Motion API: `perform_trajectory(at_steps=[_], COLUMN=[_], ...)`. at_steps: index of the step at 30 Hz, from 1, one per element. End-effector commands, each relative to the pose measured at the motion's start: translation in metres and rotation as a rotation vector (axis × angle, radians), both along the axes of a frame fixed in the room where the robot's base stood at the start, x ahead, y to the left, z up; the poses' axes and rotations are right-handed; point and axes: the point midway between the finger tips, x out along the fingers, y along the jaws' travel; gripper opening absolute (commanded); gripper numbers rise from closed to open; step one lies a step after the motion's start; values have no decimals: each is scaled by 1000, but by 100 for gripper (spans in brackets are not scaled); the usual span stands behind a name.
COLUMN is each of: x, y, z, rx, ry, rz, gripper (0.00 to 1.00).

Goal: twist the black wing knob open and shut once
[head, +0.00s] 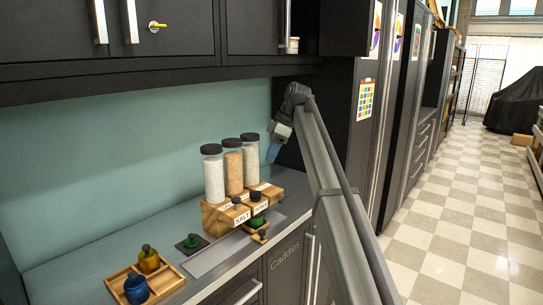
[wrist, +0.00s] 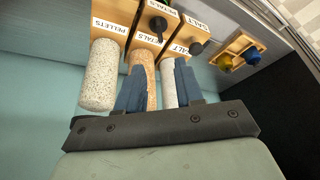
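Three clear jars with black caps, a white one (head: 213,178), a tan one (head: 233,170) and another pale one (head: 250,158), stand on wooden dispenser blocks (head: 212,219) labelled salt, petals and pellets. Small black knobs sit at the block fronts: one (wrist: 195,48) by the salt label and another (wrist: 158,25) by the petals label. I cannot tell which is the task's wing knob, or its setting. My gripper (head: 273,153) is behind and right of the jars, at about their height. In the wrist view its blue fingers (wrist: 159,66) are apart, with nothing held, and partly cover the jars.
A wooden tray (head: 119,278) holds a yellow cup (head: 148,260) and a blue cup (head: 136,290) at the counter's front left. Overhead cabinets (head: 180,35) hang above. A tall dark cabinet (head: 335,110) bounds the counter's right.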

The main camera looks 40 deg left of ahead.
Motion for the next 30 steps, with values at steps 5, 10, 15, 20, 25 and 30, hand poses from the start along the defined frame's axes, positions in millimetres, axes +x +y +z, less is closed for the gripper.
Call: perform_trajectory(at_steps=[5, 10, 15, 20, 25, 30], x=[2, 4, 6, 6, 5, 2], y=[-3, -5, -7, -9, -11, -15], z=[8, 16, 24, 27, 31, 39], rx=[0, 0, 1, 0, 0, 0], ry=[0, 0, -1, 0, 0, 0], rz=[0, 0, 0, 0, 0, 0], gripper=[36, 36, 36, 36, 36, 36])
